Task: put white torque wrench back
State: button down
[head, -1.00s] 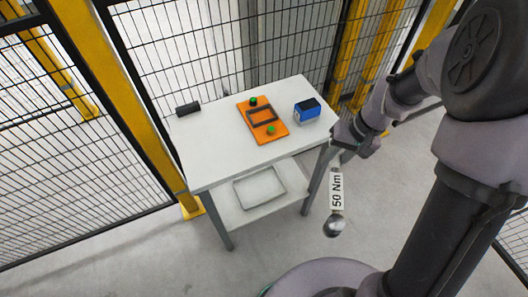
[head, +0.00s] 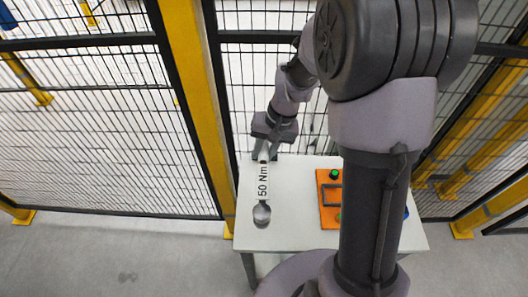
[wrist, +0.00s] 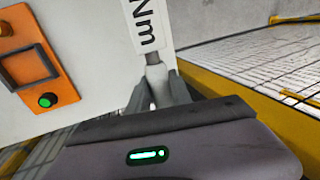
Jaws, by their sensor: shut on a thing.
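The white torque wrench (head: 263,184), marked 50 Nm, has a round grey head that points toward the near side in the head view. My gripper (head: 264,156) is shut on its far end, over the left part of the white table (head: 300,215). I cannot tell whether the wrench touches the tabletop or hangs just above it. In the wrist view, the white label of the wrench (wrist: 147,24) runs up from between the fingers of my gripper (wrist: 154,88). The black block seen earlier on the table's far left is not visible now.
A blue box (head: 406,213) barely shows behind my arm. Mesh fence (head: 130,130) and a yellow post (head: 200,95) stand close at the table's left and back.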

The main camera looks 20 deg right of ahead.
jog(key=shift+s, duration=0.25)
notch_tip(320, 180, down, 8)
jog(key=b, duration=0.7)
jog(key=shift+f+b, duration=0.4)
jog(key=shift+b, duration=0.05)
jog(key=c, duration=1.1)
grip_release()
jog(key=p+v, duration=0.7)
jog(key=v, duration=1.1)
jog(key=s+a+r+t, duration=0.1)
jog(key=s+a+r, duration=0.1)
jog(key=s, duration=0.4)
jog(key=s+a+r+t+b, duration=0.1)
jog(key=s+a+r+t, duration=0.1)
jog(key=s, duration=0.3)
jog(key=s+a+r+t, duration=0.2)
jog(key=s+a+r, duration=0.1)
jog(key=s, duration=0.3)
jog(key=shift+s+a+r+m+h, duration=0.15)
jog(key=shift+a+m+h, duration=0.05)
jog(key=shift+a, duration=0.15)
jog(key=shift+s+a+r+m+h, duration=0.2)
jog(key=shift+a, duration=0.15)
